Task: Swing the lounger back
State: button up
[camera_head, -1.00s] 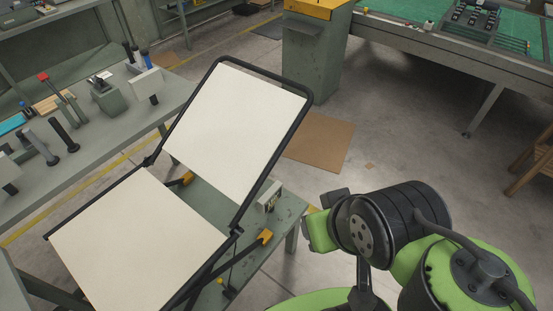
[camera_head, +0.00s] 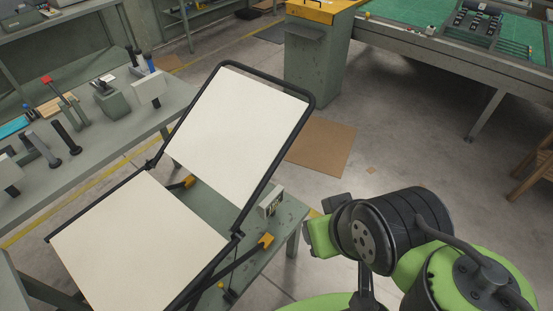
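The lounger stands on a green-grey worktable, with cream panels in black tube frames. Its lower panel (camera_head: 138,245) lies toward the front left. Its back panel (camera_head: 238,133) is raised at an angle from the black hinge joints, leaning toward the upper right. A yellow-orange clip (camera_head: 265,241) sits by the right hinge, and another (camera_head: 188,182) shows in the gap between the panels. My green and black arm is at the lower right, apart from the lounger's frame in the picture. I cannot make out my gripper's fingers.
The lounger's worktable (camera_head: 285,222) shows a small grey box (camera_head: 271,203) near its right edge. A bench (camera_head: 95,150) with tools and clamps runs along the left. A grey-green cabinet (camera_head: 315,65) stands behind. Open floor with a cardboard sheet (camera_head: 322,145) lies to the right.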

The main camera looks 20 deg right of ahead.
aim_at(234, 135)
jog(key=l+u, duration=0.15)
jog(key=u, duration=0.25)
jog(key=i+l+u, duration=0.1)
jog(key=u, duration=0.25)
jog(key=l+u, duration=0.4)
jog(key=j, duration=0.1)
